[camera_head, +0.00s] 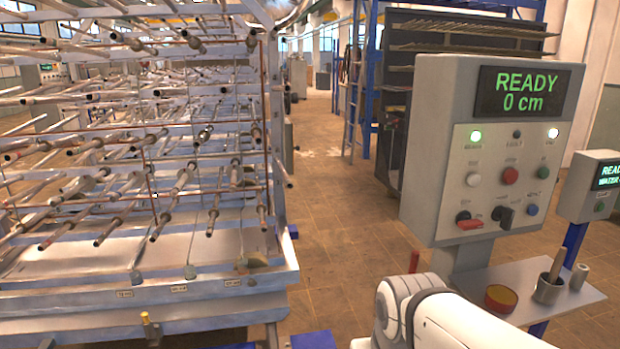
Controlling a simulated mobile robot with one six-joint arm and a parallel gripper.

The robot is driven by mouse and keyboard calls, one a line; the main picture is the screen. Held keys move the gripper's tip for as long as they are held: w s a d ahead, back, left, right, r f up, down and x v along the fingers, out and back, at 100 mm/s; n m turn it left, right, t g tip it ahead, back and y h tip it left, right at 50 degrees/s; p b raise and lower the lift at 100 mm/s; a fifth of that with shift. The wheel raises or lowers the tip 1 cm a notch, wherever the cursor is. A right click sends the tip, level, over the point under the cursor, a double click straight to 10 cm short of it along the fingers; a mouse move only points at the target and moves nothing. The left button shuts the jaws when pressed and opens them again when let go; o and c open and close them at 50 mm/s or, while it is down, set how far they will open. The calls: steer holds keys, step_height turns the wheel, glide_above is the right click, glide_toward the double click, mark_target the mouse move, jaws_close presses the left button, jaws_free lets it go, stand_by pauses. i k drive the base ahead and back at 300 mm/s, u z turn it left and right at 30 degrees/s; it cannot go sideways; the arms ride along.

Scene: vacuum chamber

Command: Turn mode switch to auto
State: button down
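The grey control panel (432,150) stands at the right on a post. Its screen (522,92) reads "READY 0 cm" in green. The lower row of the panel holds a red-handled rotary switch (468,223), a black rotary switch (504,215) and a blue button (532,210). The small labels are too blurred to read, so I cannot tell which is the mode switch or its setting. The red handle lies roughly level; the black one is tilted. My white arm shows at the bottom right, below the panel. My gripper is not in view.
Above the switches are a white button (474,180), a red button (510,175) and a green button (542,172). A large rod rack (275,150) fills the left. Floor (345,215) is clear between.

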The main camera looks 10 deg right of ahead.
mark_target(506, 215)
steer(key=u, duration=0.05)
steer(key=k, duration=0.95)
steer(key=z, duration=0.65)
steer(key=i, duration=1.5)
steer(key=z, duration=0.4)
